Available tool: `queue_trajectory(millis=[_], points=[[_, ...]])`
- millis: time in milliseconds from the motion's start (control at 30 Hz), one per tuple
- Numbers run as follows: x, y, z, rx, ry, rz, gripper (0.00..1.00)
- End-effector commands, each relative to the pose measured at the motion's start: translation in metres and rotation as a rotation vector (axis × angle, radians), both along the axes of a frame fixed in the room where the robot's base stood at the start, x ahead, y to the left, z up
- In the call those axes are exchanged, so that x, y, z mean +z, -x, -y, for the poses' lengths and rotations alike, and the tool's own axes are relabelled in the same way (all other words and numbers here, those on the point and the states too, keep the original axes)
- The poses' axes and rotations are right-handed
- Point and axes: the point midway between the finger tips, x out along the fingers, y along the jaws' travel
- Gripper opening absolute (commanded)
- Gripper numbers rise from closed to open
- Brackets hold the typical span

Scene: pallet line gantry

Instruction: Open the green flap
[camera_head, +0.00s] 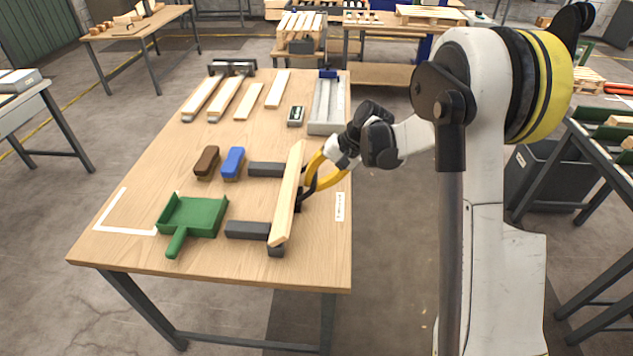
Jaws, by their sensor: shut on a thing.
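I see no green flap that I can make out on the table. The green thing on the table is a dustpan (190,216) with a short handle, lying near the front left. My gripper (303,192), with yellow fingers, is at the right side of a pale wooden slat (287,205) and is shut on it. The slat lies tilted across the dark grey blocks (247,230) near the table's right edge. The fingertips are partly hidden by the slat, so the exact grip is unclear.
The wooden table (130,250) also carries a brown brush (207,160), a blue brush (233,161), several loose slats (224,98), a small dark box (296,116) and a grey metal channel (327,104). A green corrugated wall (35,28) stands far left.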

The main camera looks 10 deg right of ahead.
Motion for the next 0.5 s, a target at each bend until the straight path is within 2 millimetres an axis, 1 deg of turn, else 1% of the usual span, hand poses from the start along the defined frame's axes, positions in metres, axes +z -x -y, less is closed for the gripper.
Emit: queue_trajectory(millis=[33, 500], points=[[0.006, -0.001, -0.002, 0.0, 0.023, -0.005, 0.0], [0.022, -0.008, -0.022, 0.0, 0.245, -0.076, 0.0]])
